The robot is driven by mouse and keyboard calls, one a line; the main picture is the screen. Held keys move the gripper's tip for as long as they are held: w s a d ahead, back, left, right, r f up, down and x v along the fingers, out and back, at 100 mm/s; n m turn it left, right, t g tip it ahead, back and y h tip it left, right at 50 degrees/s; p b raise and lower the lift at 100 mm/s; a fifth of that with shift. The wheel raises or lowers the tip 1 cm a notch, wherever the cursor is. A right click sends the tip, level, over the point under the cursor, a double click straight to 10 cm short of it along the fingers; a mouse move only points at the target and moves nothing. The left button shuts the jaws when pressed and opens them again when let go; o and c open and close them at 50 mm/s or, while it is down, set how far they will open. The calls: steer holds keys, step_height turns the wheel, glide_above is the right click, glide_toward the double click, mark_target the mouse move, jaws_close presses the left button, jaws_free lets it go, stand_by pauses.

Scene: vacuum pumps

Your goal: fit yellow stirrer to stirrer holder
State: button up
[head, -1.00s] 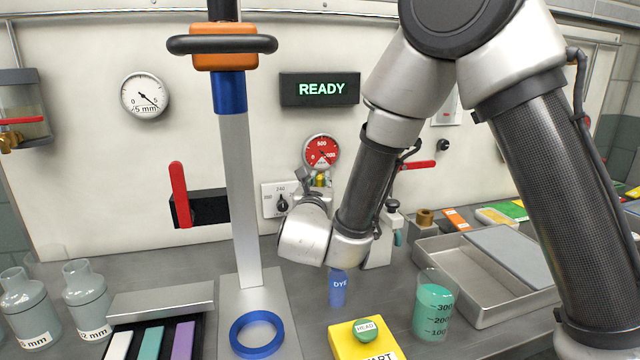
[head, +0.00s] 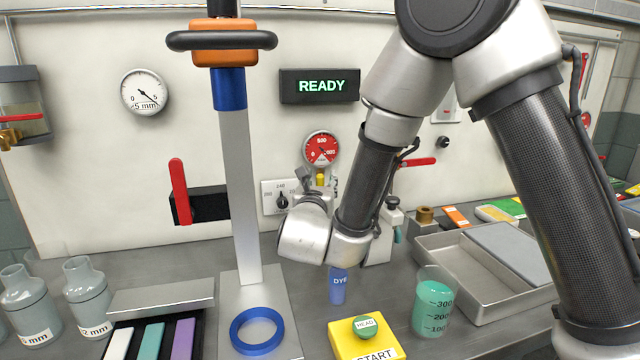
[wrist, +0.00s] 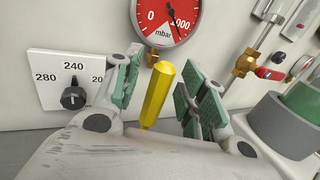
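A yellow faceted rod (wrist: 158,95), which looks like the yellow stirrer, stands nearly upright in the wrist view. My gripper (wrist: 163,75) is open, with its green pads on either side of the rod and gaps visible. In the head view, a small yellow bit (head: 320,178) shows below the red gauge, beside my gripper (head: 330,182), mostly hidden by my wrist. I cannot tell which part is the stirrer holder.
A stand with an orange clamp (head: 224,50) and a blue ring (head: 257,331) is left of my arm. A blue DYE container (head: 338,287), yellow START box (head: 362,343), green-filled beaker (head: 433,303) and metal tray (head: 470,265) stand on the bench. The wall has a red-faced gauge (wrist: 166,18).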

steer(key=s+a, duration=0.1)
steer(key=s, duration=1.1)
steer(key=shift+a, duration=0.15)
stand_by(0.3)
